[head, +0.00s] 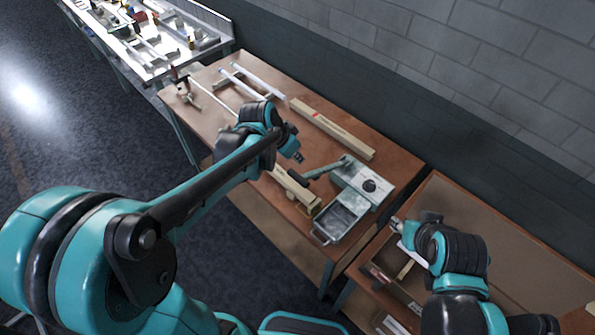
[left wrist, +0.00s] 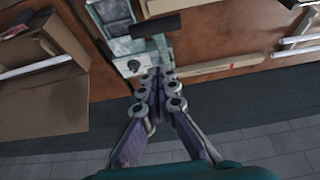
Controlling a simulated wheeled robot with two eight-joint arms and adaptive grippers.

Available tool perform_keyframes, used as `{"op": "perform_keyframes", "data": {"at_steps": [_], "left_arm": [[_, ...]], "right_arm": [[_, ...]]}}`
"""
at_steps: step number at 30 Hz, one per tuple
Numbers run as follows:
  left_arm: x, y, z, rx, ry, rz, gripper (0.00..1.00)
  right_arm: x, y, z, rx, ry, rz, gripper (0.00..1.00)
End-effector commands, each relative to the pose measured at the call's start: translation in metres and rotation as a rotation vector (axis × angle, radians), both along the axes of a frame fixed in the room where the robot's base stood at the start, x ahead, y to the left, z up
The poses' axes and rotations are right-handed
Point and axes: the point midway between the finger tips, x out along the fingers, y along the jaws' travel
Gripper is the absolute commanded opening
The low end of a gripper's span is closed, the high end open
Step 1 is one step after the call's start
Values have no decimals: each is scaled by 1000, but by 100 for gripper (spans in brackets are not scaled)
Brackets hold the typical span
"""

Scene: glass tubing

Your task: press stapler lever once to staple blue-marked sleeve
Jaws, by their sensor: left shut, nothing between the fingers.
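The stapler (head: 363,185) is a worn grey-green machine on the wooden table. Its lever runs left to a black handle (head: 310,174). In the left wrist view the stapler (left wrist: 120,46) is just beyond my fingers, and the black handle (left wrist: 155,26) is above them. My left gripper (head: 298,157) is shut and empty, a little above and left of the handle in the head view; I cannot tell whether it touches. A cardboard sleeve (head: 291,186) lies left of the stapler, partly hidden by my arm; no blue mark shows. My right gripper (head: 397,225) is right of the stapler; its fingers are unclear.
A long sleeve with a red mark (head: 330,127) lies behind the stapler. An open metal tray (head: 345,212) is at the stapler's front. White tubes (head: 258,80) lie at the table's far left. A second table with an open box (head: 398,285) stands at right.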

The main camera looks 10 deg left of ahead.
Motion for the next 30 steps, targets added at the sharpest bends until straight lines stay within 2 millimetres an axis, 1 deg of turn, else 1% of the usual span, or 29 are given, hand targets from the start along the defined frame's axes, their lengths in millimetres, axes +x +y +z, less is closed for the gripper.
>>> {"op": "perform_keyframes", "data": {"at_steps": [1, 5, 9, 12, 16, 26, 30], "left_arm": [[4, -3, -12, 0, 0, -1, 0], [14, -9, -35, 1, 1, -1, 0], [7, -4, -55, 0, 0, 2, 0], [5, -3, -64, 0, 0, 1, 0], [3, -2, -69, 0, 0, 1, 0], [2, -1, -70, 0, 0, 1, 0], [0, 0, -74, -6, -8, 1, 0]], "right_arm": [[0, 0, -2, 0, 0, 0, 40], [0, 0, -5, 0, 0, 0, 40], [0, 0, -7, 0, 0, 0, 40], [0, 0, -7, 0, 0, 0, 40], [0, 0, -8, 0, 0, 0, 40], [0, 0, -8, 0, 0, 0, 40], [0, 0, -13, 0, 0, 0, 40]]}}
